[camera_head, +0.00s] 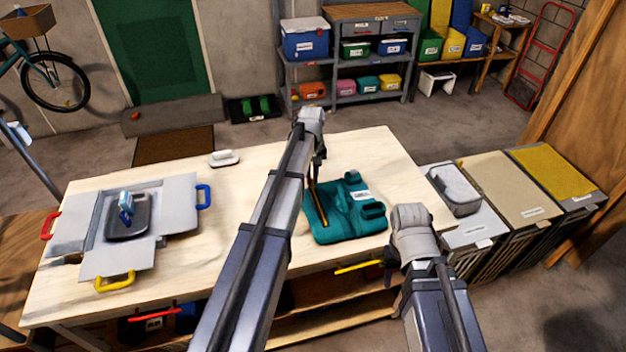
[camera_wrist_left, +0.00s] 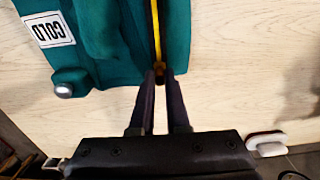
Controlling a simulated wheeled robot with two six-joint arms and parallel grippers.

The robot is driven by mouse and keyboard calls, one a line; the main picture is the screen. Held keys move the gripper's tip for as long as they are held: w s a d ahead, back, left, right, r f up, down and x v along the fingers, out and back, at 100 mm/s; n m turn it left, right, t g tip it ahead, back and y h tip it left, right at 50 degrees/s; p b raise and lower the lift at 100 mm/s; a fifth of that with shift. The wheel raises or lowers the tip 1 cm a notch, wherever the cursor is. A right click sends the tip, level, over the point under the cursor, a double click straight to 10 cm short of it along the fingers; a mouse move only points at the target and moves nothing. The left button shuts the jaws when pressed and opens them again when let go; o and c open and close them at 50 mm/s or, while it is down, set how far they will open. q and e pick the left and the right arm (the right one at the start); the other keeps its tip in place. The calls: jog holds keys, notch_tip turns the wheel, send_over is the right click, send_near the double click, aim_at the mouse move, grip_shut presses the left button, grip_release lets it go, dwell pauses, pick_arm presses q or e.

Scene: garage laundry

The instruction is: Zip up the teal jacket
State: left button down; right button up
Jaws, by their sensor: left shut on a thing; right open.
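The teal jacket (camera_head: 345,222) lies folded on the table, right of centre, with a white label on it. In the left wrist view the jacket (camera_wrist_left: 105,35) shows a label that reads COLD upside down. A yellow zipper strip (camera_wrist_left: 156,30) runs along the jacket's edge and ends at my fingertips. My left gripper (camera_head: 315,181) reaches down to the far end of the strip. In the left wrist view, my left gripper (camera_wrist_left: 160,76) is shut on a small dark zipper pull, mostly hidden between the fingers. My right gripper (camera_head: 387,272) is open by the table's front edge, apart from the jacket.
The wooden table (camera_head: 260,170) is bare around the jacket. A white brush (camera_head: 224,158) lies at the back. Lidded hampers (camera_head: 515,180) stand right.

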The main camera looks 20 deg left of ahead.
aim_at(313, 180)
pick_arm(q)
jog(key=c, duration=0.9)
grip_release()
jog(key=shift+r, duration=0.1)
notch_tip(313, 180, up, 8)
jog(key=p, duration=0.8)
jog(key=shift+f, duration=0.2)
jog(key=shift+s+d, duration=0.2)
jog(key=shift+s, duration=0.05)
jog(key=s+d+m, duration=0.3)
jog(key=s+d, duration=0.3)
jog(key=s, duration=0.2)
jog(key=s+d+f+m+b, duration=0.1)
jog(key=s+d+m, duration=0.3)
jog(key=s, duration=0.5)
jog(key=s+d+f+m+y+b, duration=0.1)
jog(key=s+d+m, duration=0.2)
jog(key=s+d, duration=0.5)
jog(key=shift+s+d+m, duration=0.25)
jog(key=shift+s+m, duration=0.05)
jog(key=shift+s, duration=0.4)
